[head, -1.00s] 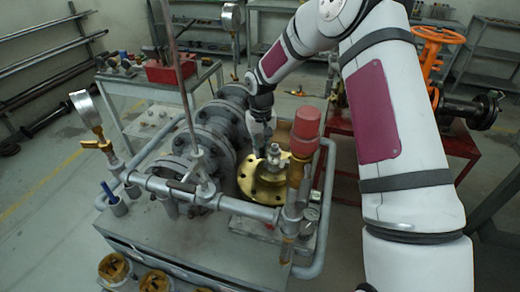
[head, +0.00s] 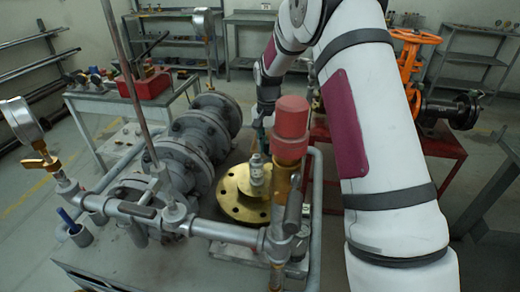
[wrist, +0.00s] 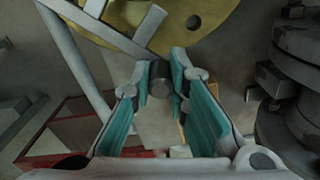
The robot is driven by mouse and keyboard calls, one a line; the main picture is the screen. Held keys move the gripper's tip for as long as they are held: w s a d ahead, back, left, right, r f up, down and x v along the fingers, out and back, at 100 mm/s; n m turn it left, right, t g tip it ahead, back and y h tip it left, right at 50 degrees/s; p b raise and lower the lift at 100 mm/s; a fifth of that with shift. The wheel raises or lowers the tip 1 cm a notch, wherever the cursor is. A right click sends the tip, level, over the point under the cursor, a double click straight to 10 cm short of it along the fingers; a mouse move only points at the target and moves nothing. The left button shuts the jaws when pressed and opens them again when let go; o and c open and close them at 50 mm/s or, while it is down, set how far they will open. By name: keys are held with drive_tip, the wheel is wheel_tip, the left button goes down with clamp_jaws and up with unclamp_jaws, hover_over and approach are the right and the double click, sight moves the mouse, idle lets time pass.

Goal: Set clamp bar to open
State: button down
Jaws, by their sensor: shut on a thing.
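The brass flange (head: 238,207) lies on the bench, with a grey fitting (head: 257,172) standing on it. In the wrist view, the flange's gold rim (wrist: 215,22) is at the top. A grey bar (wrist: 105,37), which looks like the clamp bar, crosses below it towards my fingers. My gripper (wrist: 161,84), with teal finger pads, is shut on a short dark cylindrical piece (wrist: 159,88), apparently the bar's end. In the head view my gripper is just behind the fitting, small and partly hidden, so the grip itself cannot be made out there.
A red-capped post (head: 291,120) stands close in front of the flange. Grey flanged pipework (head: 190,150) is left of it, and a pressure gauge (head: 20,118) is far left. An orange handwheel valve (head: 412,60) stands on a red table at right.

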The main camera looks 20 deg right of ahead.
drive_tip(key=shift+d+m+b, duration=0.3)
drive_tip(key=shift+d+m, duration=0.6)
drive_tip(key=shift+d, duration=0.25)
drive_tip(key=shift+r, duration=0.1)
drive_tip(key=c, duration=1.5)
unclamp_jaws()
drive_tip(key=shift+c, duration=0.2)
wheel_tip(320, 180, up, 12)
drive_tip(key=shift+s, duration=0.1)
